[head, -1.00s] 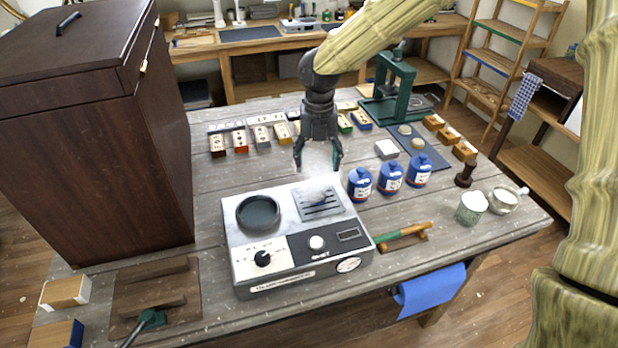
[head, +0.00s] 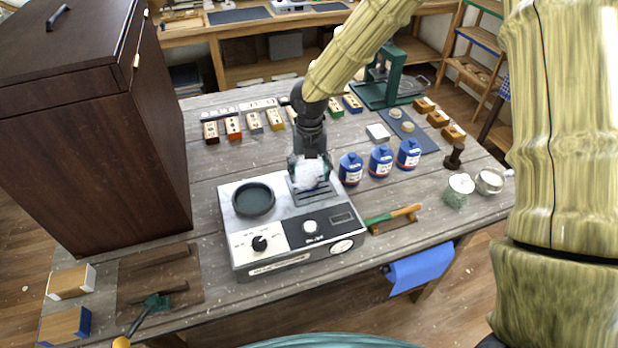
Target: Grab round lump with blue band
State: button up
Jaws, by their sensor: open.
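A pale, whitish rounded lump (head: 310,174) is at the slotted grate on the back right of the grey machine (head: 290,262). A bluish tint shows at its edge, but I cannot clearly make out a band. My gripper (head: 309,180) points down over the grate with its fingers open around the lump. The fingertips partly hide the lump, and I cannot tell whether they touch it. The machine also has a dark round dish (head: 254,199) on its left.
Blue jars (head: 381,162) stand close to the right of my gripper. A green-handled tool (head: 393,216) lies right of the machine. Two small round pieces (head: 407,127) rest on a dark mat behind. A tall brown cabinet (head: 95,140) stands left.

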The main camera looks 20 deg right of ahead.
jog(key=shift+s+f, duration=0.1)
jog(key=shift+f, duration=0.9)
jog(key=c, duration=1.1)
jog(key=shift+r, duration=0.1)
jog(key=shift+c, duration=0.2)
